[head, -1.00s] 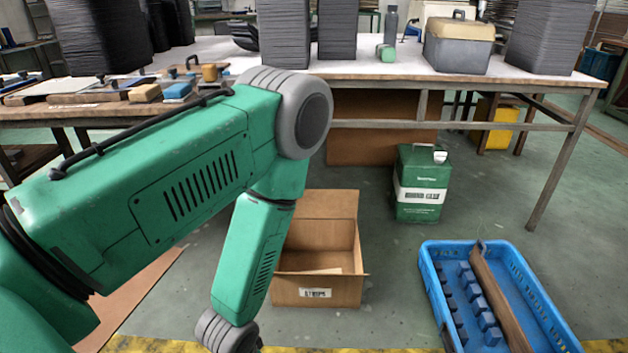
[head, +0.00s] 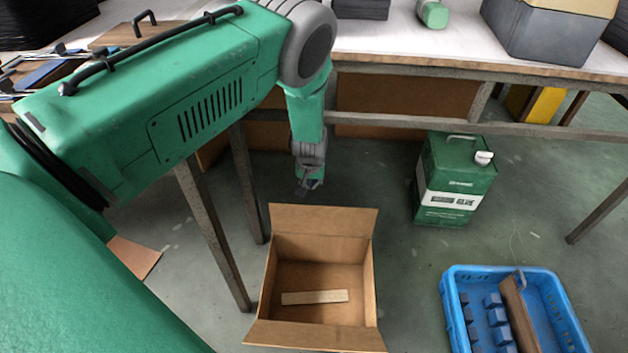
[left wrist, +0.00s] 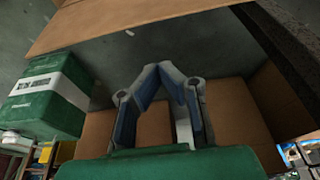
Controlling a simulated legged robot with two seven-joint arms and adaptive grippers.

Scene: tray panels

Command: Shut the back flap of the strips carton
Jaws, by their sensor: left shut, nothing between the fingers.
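The strips carton (head: 368,285) stands open on the floor in the head view, with a pale strip (head: 314,297) lying inside. Its back flap (head: 322,219) is open and stands up, leaning outward. Its front flap (head: 312,338) is folded outward. My left gripper (head: 308,188) is shut and empty, behind the back flap and apart from it in the picture. In the left wrist view the gripper's fingers (left wrist: 165,70) meet at the tips, and a brown cardboard edge (left wrist: 120,22), seemingly the back flap, crosses the top. My right gripper is not in view.
A green canister (head: 455,185) stands right of the carton. A blue crate (head: 455,310) with a brown divider and blue blocks is at the lower right. The table (head: 420,47) and its frame rise behind my left gripper, with table legs (head: 215,235) left of the carton.

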